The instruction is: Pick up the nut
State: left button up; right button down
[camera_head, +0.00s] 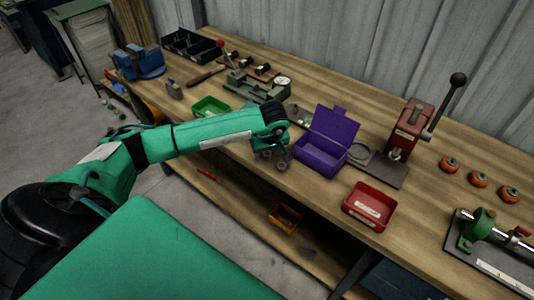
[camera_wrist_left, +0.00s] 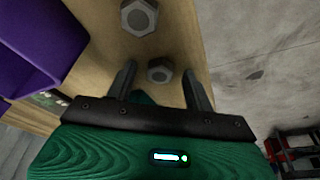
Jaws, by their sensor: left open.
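Two grey hex nuts lie on the wooden bench top in the left wrist view. One nut (camera_wrist_left: 159,73) sits near the bench edge, between the lines of my left gripper's fingertips; whether it is level with the tips I cannot tell. The other nut (camera_wrist_left: 139,17) lies farther up the picture, beyond the fingers. My left gripper (camera_wrist_left: 160,80) is open with nothing clamped. In the head view my left gripper (camera_head: 271,155) is over the front edge of the bench, left of the purple box, and largely hides the nuts. My right gripper is not in view.
An open purple box (camera_head: 320,155) stands close beside my left gripper. A red bin (camera_head: 369,206) is to its right, and a red lever press (camera_head: 409,130) behind that. A green bin (camera_head: 211,108) is to the left. An orange bin (camera_head: 285,217) sits on the shelf below.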

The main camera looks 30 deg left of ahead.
pick_arm(q)
jog(key=c, duration=1.1)
jog(key=shift+r, duration=0.15)
